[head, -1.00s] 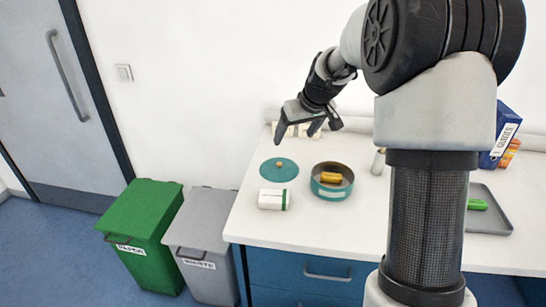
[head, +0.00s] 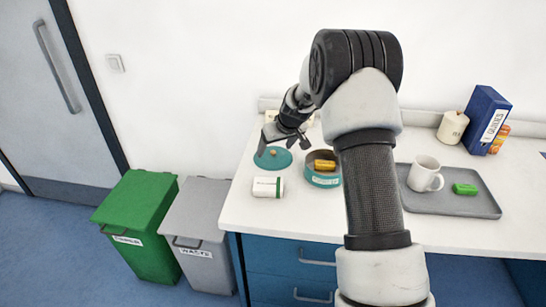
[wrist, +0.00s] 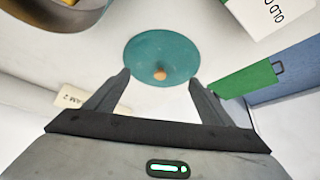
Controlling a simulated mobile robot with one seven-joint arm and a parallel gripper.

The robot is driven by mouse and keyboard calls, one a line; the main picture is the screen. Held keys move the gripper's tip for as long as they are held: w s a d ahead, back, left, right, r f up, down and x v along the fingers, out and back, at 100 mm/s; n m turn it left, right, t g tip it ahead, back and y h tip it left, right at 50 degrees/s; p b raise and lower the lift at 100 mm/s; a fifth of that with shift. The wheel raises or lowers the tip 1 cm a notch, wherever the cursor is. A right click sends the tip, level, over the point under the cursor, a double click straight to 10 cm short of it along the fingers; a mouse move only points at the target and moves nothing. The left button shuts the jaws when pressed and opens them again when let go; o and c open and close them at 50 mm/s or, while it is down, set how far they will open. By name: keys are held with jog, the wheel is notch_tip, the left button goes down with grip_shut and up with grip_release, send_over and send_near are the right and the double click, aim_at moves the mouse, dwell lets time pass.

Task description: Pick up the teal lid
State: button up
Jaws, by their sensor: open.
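The teal lid (head: 273,159) is a flat round disc with a small tan knob. It lies on the white counter, left of the round teal tin (head: 322,180). My gripper (head: 283,145) is open and empty, above the lid's far side in the head view. In the wrist view the lid (wrist: 162,58) lies ahead between my two fingertips (wrist: 160,80), with its knob (wrist: 160,74) facing up. The fingers look apart from the lid. The tin holds a yellow-orange object (head: 325,165).
A white and green box (head: 267,187) lies in front of the lid. A grey tray (head: 455,201) with a white mug (head: 425,174) and a green block (head: 465,189) is to the right. Green (head: 140,222) and grey (head: 200,232) bins stand left of the counter.

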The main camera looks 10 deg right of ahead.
jog(key=shift+x, duration=1.05)
jog(key=shift+s, duration=0.1)
grip_shut()
